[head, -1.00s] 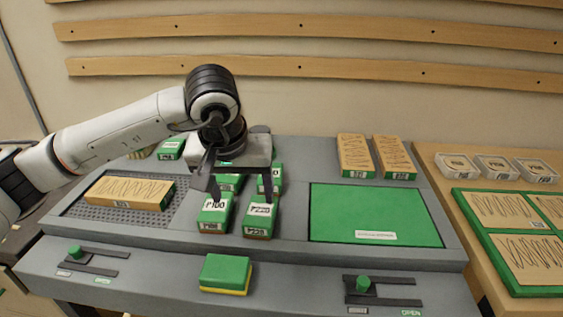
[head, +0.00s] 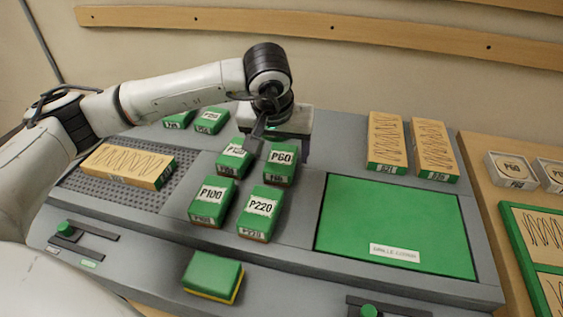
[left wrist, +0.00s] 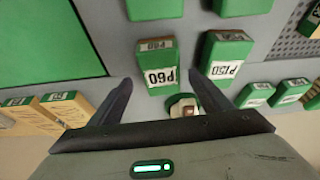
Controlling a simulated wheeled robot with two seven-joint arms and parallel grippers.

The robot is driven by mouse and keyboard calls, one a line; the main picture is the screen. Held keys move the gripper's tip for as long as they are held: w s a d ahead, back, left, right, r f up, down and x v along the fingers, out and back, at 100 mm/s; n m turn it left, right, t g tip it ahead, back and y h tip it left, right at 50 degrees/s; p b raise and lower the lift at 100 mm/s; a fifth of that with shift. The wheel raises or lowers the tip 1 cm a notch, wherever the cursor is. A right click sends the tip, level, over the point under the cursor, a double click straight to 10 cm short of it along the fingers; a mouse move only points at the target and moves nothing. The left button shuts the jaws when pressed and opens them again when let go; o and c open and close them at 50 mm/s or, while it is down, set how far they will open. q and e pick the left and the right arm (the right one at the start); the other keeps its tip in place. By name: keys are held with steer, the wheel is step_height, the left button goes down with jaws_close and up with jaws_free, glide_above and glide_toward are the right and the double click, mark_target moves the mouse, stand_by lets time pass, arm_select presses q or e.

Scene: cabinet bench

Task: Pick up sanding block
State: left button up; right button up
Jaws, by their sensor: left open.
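Several green sanding blocks with white labels stand on the grey bench. The P60 block (head: 281,160) is at the back right of the middle group, with the P150 block (head: 233,157) on its left. The P100 block (head: 211,202) and the P220 block (head: 260,212) are in front. My left gripper (head: 278,150) is open, over the back of this group. In the left wrist view the P60 block (left wrist: 157,66) shows between the two spread fingers, and the P150 block (left wrist: 226,60) is beside the right finger. No contact is visible. My right gripper is not in view.
A green and yellow block (head: 213,277) sits on the front ledge. A flat green panel (head: 394,220) lies at right. Wood-coloured blocks stand behind it (head: 386,142) and on the perforated mat (head: 78,178). More green blocks (head: 211,121) are at the back left.

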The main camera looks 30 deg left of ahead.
mark_target(281, 157)
arm_select(q)
steer(key=shift+x, duration=1.9)
steer(key=shift+a+f, duration=0.1)
steer(key=shift+f, duration=0.05)
steer(key=c, duration=1.3)
